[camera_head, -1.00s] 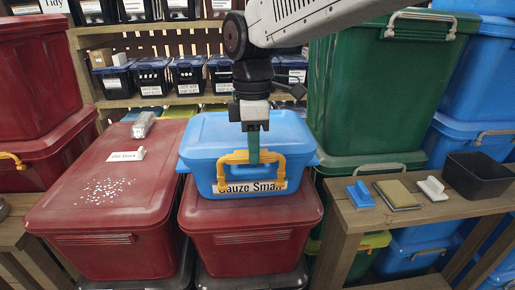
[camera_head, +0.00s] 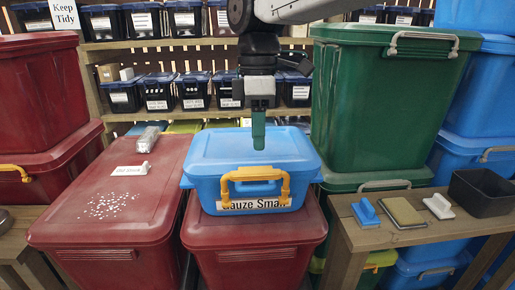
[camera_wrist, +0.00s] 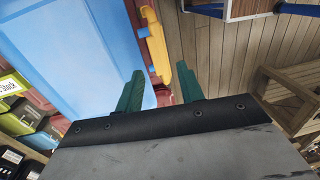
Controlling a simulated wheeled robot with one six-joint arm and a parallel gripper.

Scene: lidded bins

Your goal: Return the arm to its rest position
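My gripper (camera_head: 258,145) hangs down in front of the shelves, its tip showing over the lid of the blue bin (camera_head: 206,190) in the head view. In the wrist view, the two green fingers of my gripper (camera_wrist: 158,90) stand apart with nothing between them. The blue bin is closed, labelled "Gauze Small", and sits on a red bin (camera_head: 257,243). Its yellow handle (camera_head: 255,174) is on its front, below my gripper in the head view. It also shows beyond the fingers in the wrist view (camera_wrist: 155,45).
A dusty red bin (camera_head: 120,225) stands at left, with white specks, a small sign and a clear item on its lid. A tall green bin (camera_head: 372,110) stands close at right. A wooden bench (camera_head: 430,235) holds a brush, a sponge, a white tool and a black tray.

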